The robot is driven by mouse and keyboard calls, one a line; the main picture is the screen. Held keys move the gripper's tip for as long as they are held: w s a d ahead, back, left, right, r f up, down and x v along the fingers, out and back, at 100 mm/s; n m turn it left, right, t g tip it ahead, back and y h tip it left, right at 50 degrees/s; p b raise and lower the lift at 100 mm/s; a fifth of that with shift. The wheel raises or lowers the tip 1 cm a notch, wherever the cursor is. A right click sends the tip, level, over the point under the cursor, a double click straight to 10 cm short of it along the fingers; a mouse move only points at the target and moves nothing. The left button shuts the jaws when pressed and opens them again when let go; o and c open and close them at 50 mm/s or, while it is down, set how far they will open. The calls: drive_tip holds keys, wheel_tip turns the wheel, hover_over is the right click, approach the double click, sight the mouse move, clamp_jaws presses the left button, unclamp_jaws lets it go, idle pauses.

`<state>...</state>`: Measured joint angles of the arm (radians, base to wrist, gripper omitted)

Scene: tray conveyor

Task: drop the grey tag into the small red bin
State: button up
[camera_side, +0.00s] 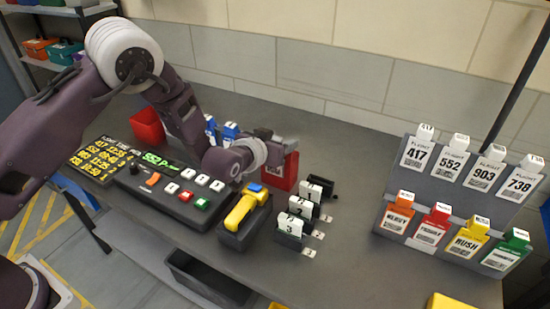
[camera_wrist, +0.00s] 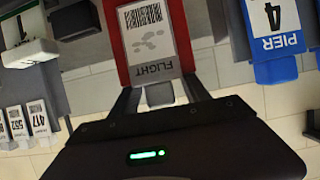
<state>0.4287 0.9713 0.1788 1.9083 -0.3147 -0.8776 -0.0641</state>
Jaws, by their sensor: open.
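My gripper (camera_side: 272,148) is above the right-centre of the table in the side view. In the wrist view my gripper (camera_wrist: 160,92) has its fingers spread, with a small grey block between them and no clear contact. The block joins a pale grey tag (camera_wrist: 150,42) with a barcode and the word FLIGHT. The tag lies against a red holder or panel (camera_wrist: 114,42), which also shows under my gripper in the side view (camera_side: 290,172); I cannot tell whether it is a bin. A small red bin (camera_side: 148,127) stands at the back left.
A yellow scanner (camera_side: 240,210) sits in a dark cradle beside the button panel (camera_side: 180,190). Blue PIER holders (camera_wrist: 278,42) stand near the red one. Several white numbered tags (camera_side: 290,224) stand in front. A tag rack (camera_side: 455,190) is at right. Bare table lies before it.

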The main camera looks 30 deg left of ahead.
drive_tip(key=shift+w+f, duration=0.25)
drive_tip(key=shift+w, duration=0.35)
clamp_jaws()
drive_tip(key=shift+r, duration=0.15)
